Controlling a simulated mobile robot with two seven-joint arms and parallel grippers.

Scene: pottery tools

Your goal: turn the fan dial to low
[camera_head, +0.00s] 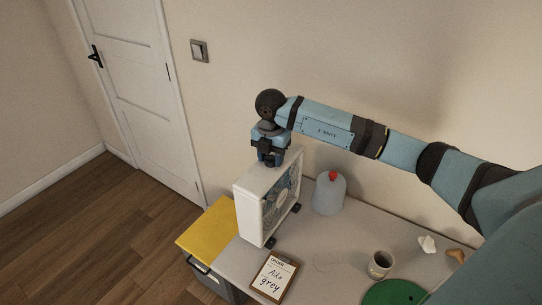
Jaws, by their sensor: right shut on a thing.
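A white box fan (256,206) stands upright at the left part of the grey table, its grille (287,190) facing right. My right gripper (270,162) points down at the top of the fan, near its back upper edge. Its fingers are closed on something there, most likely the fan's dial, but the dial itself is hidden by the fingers. I cannot read the dial's setting. My left gripper is not in view.
A grey bottle-like jar with a red top (329,192) stands right of the fan. A clipboard (273,276), a cup (380,264), a green disc (394,293) and small pieces (427,244) lie on the table (325,279). A yellow-topped unit (207,228) adjoins on the left.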

